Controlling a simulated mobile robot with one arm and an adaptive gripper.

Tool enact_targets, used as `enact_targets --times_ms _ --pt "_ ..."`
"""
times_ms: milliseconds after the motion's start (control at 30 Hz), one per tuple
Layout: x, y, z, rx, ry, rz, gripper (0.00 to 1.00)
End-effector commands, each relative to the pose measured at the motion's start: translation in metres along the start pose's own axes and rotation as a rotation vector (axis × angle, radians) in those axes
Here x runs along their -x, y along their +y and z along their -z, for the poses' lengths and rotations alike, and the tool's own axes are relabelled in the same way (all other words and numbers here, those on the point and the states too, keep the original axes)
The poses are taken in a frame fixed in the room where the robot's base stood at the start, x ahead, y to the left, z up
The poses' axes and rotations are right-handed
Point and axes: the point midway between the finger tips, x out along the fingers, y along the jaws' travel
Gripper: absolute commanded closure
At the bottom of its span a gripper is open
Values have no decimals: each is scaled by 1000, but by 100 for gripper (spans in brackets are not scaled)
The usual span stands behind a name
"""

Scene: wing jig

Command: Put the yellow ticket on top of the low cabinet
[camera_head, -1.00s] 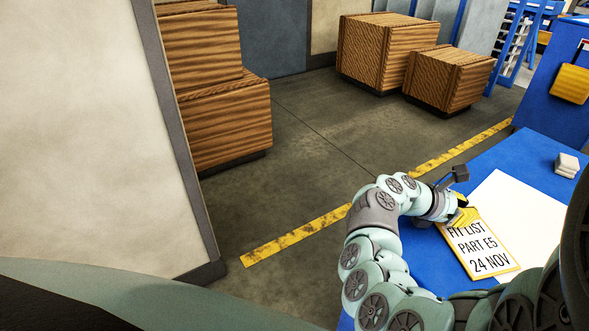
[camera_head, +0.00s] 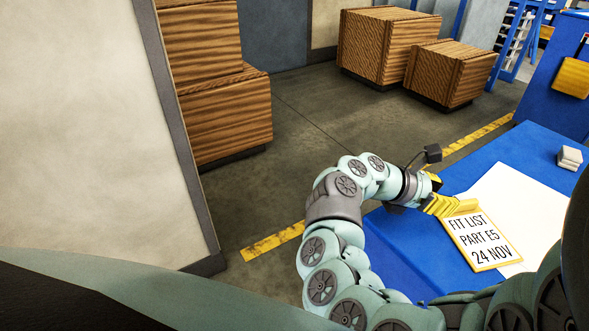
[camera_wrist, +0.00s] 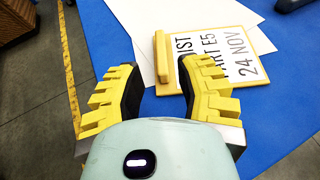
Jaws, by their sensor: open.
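The yellow ticket (camera_head: 487,257) is a white card with a yellow border, printed FIT LIST PART E5 24 NOV. It lies on a blue top, partly over white paper, and also shows in the wrist view (camera_wrist: 250,88). A raised yellow bar (camera_wrist: 162,62) runs along its upper edge. My gripper (camera_wrist: 157,70) is open and empty, with the bar appearing between its yellow fingers; I cannot tell the height gap. In the head view my gripper (camera_head: 438,205) is just left of that edge. I cannot tell which blue piece is the low cabinet.
The blue top (camera_head: 430,258) holds white paper (camera_head: 520,205) and a small pale block stack (camera_head: 569,158). A blue unit (camera_head: 560,115) with a yellow item (camera_head: 572,77) stands behind. Wooden crates (camera_head: 450,75) stand on the floor. A pale panel (camera_head: 90,130) fills the left.

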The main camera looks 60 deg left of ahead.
Motion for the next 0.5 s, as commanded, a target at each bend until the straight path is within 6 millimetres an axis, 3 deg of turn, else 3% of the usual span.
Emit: enact_targets --times_ms 200,500 --pt "36 2 1 2 0 -7 66" --pt "47 0 0 1 -1 -2 66"
